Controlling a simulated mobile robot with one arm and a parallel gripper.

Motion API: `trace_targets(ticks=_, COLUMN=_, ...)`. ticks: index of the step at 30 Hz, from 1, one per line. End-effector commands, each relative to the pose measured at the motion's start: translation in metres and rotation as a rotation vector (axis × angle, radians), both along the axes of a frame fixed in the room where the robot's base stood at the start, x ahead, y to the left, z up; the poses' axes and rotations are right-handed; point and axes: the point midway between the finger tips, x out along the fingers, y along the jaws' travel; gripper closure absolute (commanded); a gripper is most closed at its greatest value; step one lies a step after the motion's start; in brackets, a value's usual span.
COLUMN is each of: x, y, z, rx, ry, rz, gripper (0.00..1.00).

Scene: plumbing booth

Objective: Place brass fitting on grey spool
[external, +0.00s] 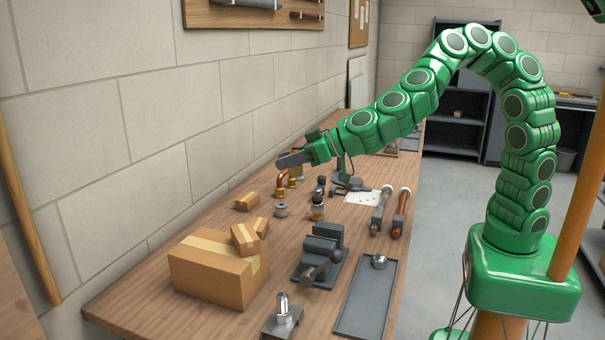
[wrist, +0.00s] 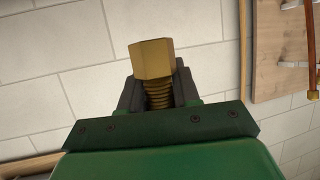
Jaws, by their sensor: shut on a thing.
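The brass fitting (wrist: 152,60) has a hex head and a threaded shank. In the wrist view my gripper (wrist: 159,94) is shut around its threads, with the head standing out past the fingers. In the external view my gripper (external: 286,160) hangs above the back part of the bench and points left; the held fitting is hard to make out there. The grey spool (external: 281,210) stands on the bench below and in front of the gripper, with nothing visible on top of it.
A copper elbow (external: 281,181) stands just under my gripper. Small dark and brass fittings (external: 317,208) stand right of the spool. Cardboard boxes (external: 215,270), a vise (external: 320,255) and a grey tray (external: 368,300) are nearer the front. The wall runs along the bench's left side.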

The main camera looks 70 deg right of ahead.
Motion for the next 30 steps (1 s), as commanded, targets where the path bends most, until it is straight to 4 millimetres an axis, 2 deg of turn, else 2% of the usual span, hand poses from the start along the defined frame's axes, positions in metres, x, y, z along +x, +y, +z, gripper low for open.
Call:
trace_targets(ticks=17, x=0.023, y=-0.044, z=0.006, rx=0.004, ry=-0.001, rz=0.118, gripper=1.0)
trace_targets(ticks=30, x=0.033, y=-0.089, z=0.013, rx=0.0, ry=-0.004, rz=0.224, gripper=1.0)
